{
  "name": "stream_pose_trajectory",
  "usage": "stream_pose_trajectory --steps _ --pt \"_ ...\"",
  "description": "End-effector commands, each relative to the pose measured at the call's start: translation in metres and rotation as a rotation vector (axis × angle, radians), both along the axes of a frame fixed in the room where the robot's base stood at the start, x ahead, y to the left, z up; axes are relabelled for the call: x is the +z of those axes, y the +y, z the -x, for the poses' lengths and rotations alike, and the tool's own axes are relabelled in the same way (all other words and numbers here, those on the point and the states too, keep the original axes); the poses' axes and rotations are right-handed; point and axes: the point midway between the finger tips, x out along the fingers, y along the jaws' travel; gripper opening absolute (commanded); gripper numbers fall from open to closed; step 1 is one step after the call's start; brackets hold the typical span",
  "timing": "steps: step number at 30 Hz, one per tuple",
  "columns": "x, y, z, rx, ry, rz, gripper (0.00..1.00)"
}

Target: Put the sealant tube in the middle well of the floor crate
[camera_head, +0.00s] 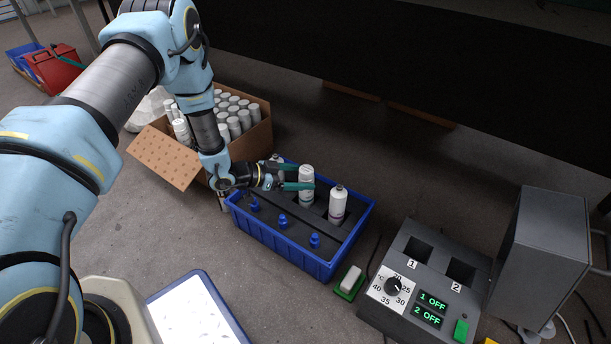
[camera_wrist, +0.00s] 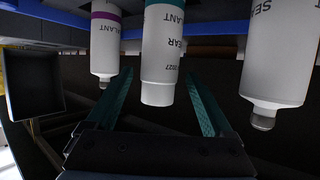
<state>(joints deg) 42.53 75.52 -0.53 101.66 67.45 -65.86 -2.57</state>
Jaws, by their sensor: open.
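The sealant tube (camera_head: 306,182) is white with a wide pale cap. It stands upright at the middle well of the blue floor crate (camera_head: 325,267); its lower end is hidden. My gripper (camera_head: 305,175) is open, with its two green fingers on either side of this tube. In the wrist view, which is upside down, the tube (camera_wrist: 161,60) shows between the spread fingers (camera_wrist: 163,105). I cannot tell whether either finger touches it. A second white tube (camera_head: 338,207) stands in the well to the right. A third (camera_head: 276,158) is mostly hidden behind my gripper.
Several blue nozzles (camera_head: 283,222) stand along the crate's front. A cardboard box (camera_head: 262,132) of white tubes is behind left. A grey control unit (camera_head: 372,315) with two wells and a tall grey box (camera_head: 540,260) stand right. A green-and-white block (camera_head: 350,282) lies between crate and unit.

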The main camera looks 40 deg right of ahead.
Motion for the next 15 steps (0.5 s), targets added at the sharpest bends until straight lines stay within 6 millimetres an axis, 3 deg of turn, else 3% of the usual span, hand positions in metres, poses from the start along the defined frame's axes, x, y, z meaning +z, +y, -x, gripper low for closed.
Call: stream_pose_trajectory --steps 9,15 --pt "0.030 0.059 -0.021 0.004 0.000 0.000 0.86" --pt "0.038 0.082 -0.028 0.002 0.000 0.001 0.86"
